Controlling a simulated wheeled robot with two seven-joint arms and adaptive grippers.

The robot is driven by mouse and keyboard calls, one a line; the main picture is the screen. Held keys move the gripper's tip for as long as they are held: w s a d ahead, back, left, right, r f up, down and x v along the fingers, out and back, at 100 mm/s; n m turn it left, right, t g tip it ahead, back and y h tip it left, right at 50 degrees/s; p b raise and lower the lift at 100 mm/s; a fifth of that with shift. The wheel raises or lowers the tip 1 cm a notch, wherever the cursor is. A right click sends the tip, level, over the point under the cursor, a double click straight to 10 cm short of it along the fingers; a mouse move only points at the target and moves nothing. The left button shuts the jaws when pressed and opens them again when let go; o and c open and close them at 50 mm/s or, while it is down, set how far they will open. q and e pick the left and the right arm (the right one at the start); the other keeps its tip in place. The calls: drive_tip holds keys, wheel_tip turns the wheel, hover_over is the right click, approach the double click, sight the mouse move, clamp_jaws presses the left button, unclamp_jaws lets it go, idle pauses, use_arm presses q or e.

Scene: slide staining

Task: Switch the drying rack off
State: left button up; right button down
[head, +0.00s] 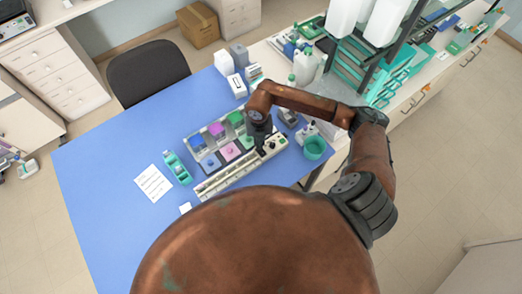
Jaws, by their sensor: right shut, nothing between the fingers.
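A long pale rack (222,181), which looks like the drying rack, lies along the front of the staining set on the blue table. At its right end is a light panel (274,146) with small dark and green controls. My right gripper (262,151) is shut and empty, pointing down at the panel's left side. I cannot tell whether its tips touch the panel or hover just above it. The gripper hides part of the panel, and the switch's position is too small to tell. My left gripper is not in view.
Staining dishes with blue, pink, purple and green contents (217,130) stand behind the rack. A teal cup (314,148) stands right of the panel. A teal holder (177,167) and a paper sheet (153,183) lie left. The blue table's left side (105,170) is clear.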

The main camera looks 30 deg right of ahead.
drive_tip(key=shift+f+b, duration=0.8)
drive_tip(key=shift+f, duration=0.3)
idle(0.4)
drive_tip(key=shift+r, duration=0.2)
drive_tip(key=shift+r+p, duration=2.15)
drive_tip(key=shift+r, duration=1.25)
